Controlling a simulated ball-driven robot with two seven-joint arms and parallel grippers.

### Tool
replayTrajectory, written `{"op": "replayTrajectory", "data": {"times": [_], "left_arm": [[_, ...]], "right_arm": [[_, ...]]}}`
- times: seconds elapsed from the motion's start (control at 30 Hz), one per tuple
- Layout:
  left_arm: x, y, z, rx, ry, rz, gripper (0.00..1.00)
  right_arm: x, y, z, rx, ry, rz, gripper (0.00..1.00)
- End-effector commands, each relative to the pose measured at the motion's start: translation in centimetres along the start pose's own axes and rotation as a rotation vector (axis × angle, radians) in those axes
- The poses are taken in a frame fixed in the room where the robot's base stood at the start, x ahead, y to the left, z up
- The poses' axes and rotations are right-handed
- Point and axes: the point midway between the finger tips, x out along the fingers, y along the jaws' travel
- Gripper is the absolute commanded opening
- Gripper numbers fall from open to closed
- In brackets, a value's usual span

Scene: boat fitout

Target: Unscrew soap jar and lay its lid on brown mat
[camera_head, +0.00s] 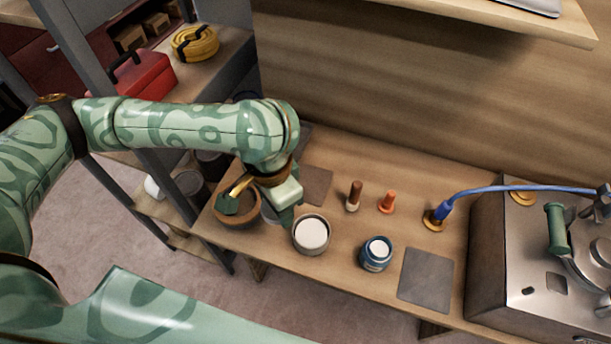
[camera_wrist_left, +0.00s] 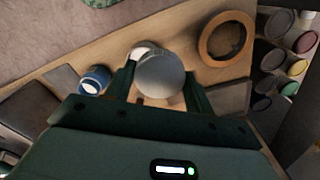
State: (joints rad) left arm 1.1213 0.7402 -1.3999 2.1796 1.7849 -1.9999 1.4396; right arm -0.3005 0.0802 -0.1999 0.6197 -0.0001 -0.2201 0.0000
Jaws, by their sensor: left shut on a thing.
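My left gripper (camera_head: 279,211) is shut on a round grey lid (camera_wrist_left: 160,74), gripped at its sides in the left wrist view. In the head view the lid (camera_head: 268,212) is mostly hidden behind the gripper. An open grey jar with white contents (camera_head: 311,234), likely the soap jar, stands upright on the bench just right of the gripper. In the wrist view its white contents (camera_wrist_left: 142,49) show partly behind the lid, apart from it. The brown mat (camera_head: 316,186) lies behind the jar, partly hidden by my arm. My right gripper is not in view.
A wooden bowl (camera_head: 224,215) stands left of the gripper. A blue jar with a white top (camera_head: 376,254) and a grey mat (camera_head: 426,279) lie to the right. Two small upright items (camera_head: 354,196) (camera_head: 387,203) stand behind. A metal unit (camera_head: 530,270) fills the bench's right end.

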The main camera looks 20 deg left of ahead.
Motion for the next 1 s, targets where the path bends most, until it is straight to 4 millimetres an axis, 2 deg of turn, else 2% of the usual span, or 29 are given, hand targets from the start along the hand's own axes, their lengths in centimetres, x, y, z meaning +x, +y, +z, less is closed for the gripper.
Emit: {"op": "replayTrajectory", "data": {"times": [0.27,0.4,0.6,0.7,0.83,1.0], "left_arm": [[1.8,1.4,-1.6,0.476,0.002,0.001,0.26],[3.1,1.9,-2.7,0.854,0.005,0.002,0.26],[4.3,1.8,-3.9,1.29,0.007,0.002,0.26],[4.6,1.6,-4.2,1.423,0.007,0.002,0.26],[5.1,1.2,-4.6,1.51,0.007,0.003,0.26],[7.4,-1.6,-6.9,1.524,0.006,0.006,0.26]], "right_arm": [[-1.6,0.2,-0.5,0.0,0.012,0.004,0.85],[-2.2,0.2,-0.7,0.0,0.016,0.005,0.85],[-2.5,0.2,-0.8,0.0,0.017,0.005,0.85],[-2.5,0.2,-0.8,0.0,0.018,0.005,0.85],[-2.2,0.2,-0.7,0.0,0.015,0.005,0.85],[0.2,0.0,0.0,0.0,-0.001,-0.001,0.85]]}}
